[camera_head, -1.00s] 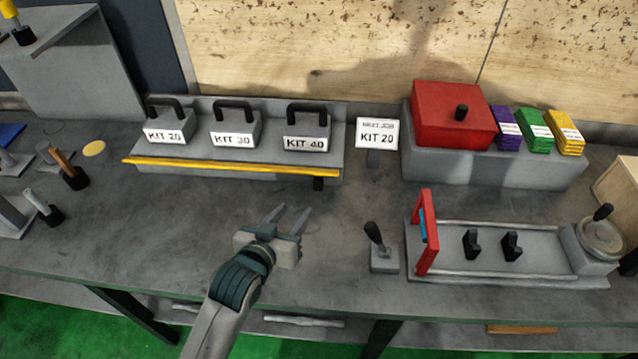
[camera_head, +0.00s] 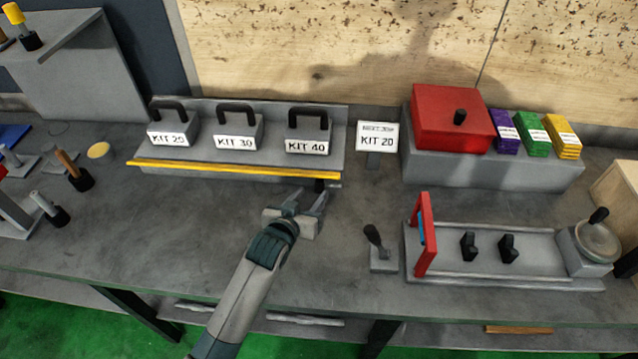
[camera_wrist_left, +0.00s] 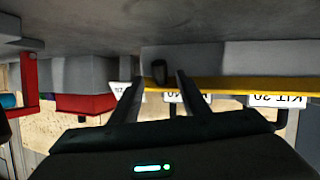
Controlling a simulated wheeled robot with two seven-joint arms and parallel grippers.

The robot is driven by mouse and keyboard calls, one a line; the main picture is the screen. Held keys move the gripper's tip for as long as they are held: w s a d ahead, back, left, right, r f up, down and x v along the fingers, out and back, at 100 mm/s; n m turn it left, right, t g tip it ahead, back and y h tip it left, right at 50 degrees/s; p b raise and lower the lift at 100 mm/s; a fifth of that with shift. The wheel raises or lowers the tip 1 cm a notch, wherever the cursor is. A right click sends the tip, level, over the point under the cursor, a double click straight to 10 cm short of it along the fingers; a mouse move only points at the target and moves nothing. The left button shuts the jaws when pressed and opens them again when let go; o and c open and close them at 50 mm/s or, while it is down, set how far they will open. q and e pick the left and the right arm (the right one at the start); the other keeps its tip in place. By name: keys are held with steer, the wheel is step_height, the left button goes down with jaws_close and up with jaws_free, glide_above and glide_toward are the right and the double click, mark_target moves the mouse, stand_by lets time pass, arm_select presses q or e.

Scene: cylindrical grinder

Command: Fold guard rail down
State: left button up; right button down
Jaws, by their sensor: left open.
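The guard rail is a yellow bar (camera_head: 230,169) along the front of the grey kit shelf (camera_head: 338,150), raised in front of the kit boxes' bases. A black knob (camera_head: 320,185) hangs below its right end. My left gripper (camera_head: 311,194) is open and empty, just in front of this knob. In the left wrist view, which is upside down, the knob (camera_wrist_left: 159,71) appears between the two fingertips (camera_wrist_left: 160,82), and the yellow bar (camera_wrist_left: 235,84) runs off to the right. I cannot tell whether the fingers touch the knob. My right gripper is not in view.
KIT 20 (camera_head: 170,127), KIT 30 (camera_head: 237,132) and KIT 40 (camera_head: 307,135) boxes stand behind the rail. A small sign (camera_head: 377,137) stands right of the shelf. A black-handled lever (camera_head: 377,247) and a fixture with a red frame (camera_head: 424,235) lie further right.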

mark_target(317, 188)
arm_select(q)
steer(key=x, duration=0.4)
steer(key=shift+w+d+f+p, duration=0.1)
steer(key=shift+w+d+p, duration=0.05)
steer(key=shift+w+p, duration=0.25)
steer(key=shift+x, duration=1)
